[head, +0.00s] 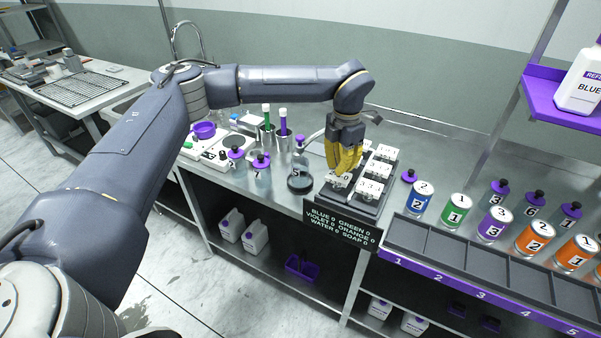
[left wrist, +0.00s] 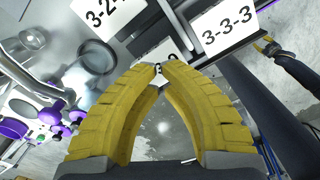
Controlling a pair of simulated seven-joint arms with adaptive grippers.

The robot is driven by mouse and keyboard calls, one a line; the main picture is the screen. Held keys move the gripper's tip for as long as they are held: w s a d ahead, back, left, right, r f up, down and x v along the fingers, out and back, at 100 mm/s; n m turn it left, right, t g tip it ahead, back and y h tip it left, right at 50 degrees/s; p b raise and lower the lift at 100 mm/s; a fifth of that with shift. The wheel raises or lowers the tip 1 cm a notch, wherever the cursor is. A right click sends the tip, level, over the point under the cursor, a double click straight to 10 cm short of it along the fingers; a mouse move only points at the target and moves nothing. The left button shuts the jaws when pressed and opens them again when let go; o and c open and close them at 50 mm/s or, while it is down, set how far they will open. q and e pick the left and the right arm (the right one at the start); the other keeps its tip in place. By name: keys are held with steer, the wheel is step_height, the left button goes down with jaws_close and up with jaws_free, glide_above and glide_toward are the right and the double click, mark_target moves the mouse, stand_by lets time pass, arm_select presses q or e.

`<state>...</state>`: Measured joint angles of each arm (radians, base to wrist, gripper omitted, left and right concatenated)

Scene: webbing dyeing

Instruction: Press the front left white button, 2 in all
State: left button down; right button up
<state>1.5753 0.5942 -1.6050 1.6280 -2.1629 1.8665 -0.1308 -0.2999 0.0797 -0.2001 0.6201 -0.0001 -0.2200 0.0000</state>
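A dark button panel (head: 362,203) with rows of white numbered buttons sits on the steel bench. The front left white button (head: 336,184) is partly covered by my left gripper (head: 337,172). The yellow fingertips are right over or on this button; I cannot tell if they touch. In the left wrist view the left fingers (left wrist: 160,66) meet at the tips with nothing held, and part of a white button (left wrist: 172,74) shows just beyond them. My right gripper (left wrist: 267,46) shows small at the right of that view; its opening is unclear. It is outside the head view.
A dark sign (head: 342,229) below the panel lists the colours, water and soap, all at 0. A dark-liquid flask (head: 300,180) stands close left of the panel. Numbered cans, such as the blue one (head: 419,198), and a compartment tray (head: 455,248) are at right.

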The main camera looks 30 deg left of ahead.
arm_select(q)
steer(key=shift+f, duration=1.9)
steer(key=shift+r, duration=1.25)
steer(key=shift+f, duration=0.15)
steer(key=shift+f, duration=1.1)
steer(key=shift+r, duration=2.45)
steer(key=shift+r, duration=3)
